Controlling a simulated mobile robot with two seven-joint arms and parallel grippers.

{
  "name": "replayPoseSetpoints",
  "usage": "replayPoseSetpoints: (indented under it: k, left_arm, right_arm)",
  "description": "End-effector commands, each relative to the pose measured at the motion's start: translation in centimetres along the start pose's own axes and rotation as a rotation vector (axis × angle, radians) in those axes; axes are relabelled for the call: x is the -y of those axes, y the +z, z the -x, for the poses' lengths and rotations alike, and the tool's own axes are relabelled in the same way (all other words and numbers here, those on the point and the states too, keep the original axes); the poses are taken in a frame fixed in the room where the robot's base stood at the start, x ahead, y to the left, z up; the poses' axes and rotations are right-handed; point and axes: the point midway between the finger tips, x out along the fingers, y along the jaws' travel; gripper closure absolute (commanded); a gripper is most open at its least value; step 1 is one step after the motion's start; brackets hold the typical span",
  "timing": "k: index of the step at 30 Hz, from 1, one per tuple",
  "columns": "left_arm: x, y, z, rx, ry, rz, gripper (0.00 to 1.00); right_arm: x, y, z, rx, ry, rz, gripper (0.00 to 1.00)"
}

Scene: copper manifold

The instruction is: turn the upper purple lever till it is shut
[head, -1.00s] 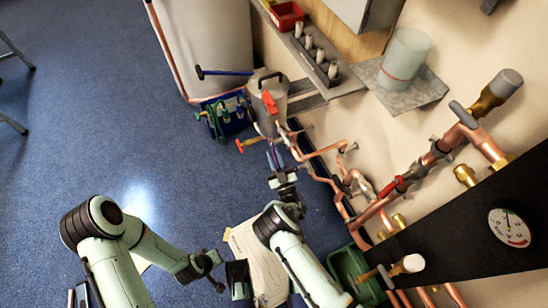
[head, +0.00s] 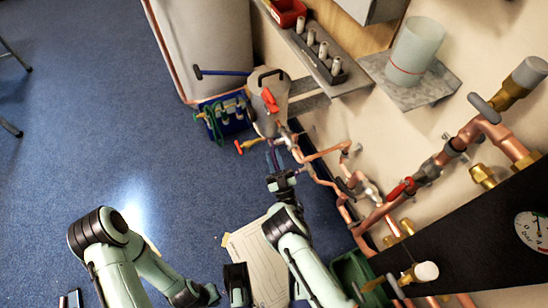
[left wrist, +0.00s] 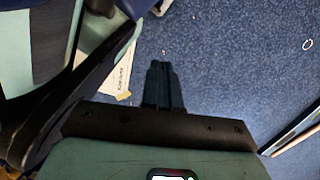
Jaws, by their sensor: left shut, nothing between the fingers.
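In the head view, a small dark purple piece (head: 274,158) shows at the near end of the copper pipework, just beyond my right gripper (head: 281,169). It looks like a purple lever, but it is too small and too closely overlapped by the fingers to tell its angle or whether it is the upper one. My right gripper is at or very near it; contact and finger opening are unclear. My left gripper (left wrist: 163,70) is shut and empty over blue floor in the left wrist view.
Copper pipes with a red-handled valve (head: 401,189) and a black panel with a gauge (head: 532,228) stand at right. A grey canister with a red lever (head: 269,100) and a blue tool caddy (head: 224,116) are beyond. Blue floor at left is mostly clear.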

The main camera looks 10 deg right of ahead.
Motion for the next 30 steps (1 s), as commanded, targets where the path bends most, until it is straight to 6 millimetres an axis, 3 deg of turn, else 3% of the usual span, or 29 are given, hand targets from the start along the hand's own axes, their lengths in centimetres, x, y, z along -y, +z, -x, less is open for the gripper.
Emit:
replayPoseSetpoints:
  k: [2,14,18,30]
  left_arm:
    - [0.0,0.0,0.0,-0.001,0.000,0.000,1.00]
    - [-0.2,-0.2,0.2,-0.010,0.004,-0.003,1.00]
    - [-0.9,-1.0,0.9,-0.042,0.017,-0.013,1.00]
    - [-6.1,-6.2,7.2,-0.269,0.119,-0.077,1.00]
  right_arm:
    - [0.0,0.0,0.0,0.000,0.000,0.000,0.55]
    - [0.0,0.1,0.8,0.003,-0.001,0.001,0.55]
    - [-0.1,0.0,3.0,0.006,0.001,0.001,0.55]
    - [0.0,-0.2,9.9,0.003,-0.004,0.001,0.55]
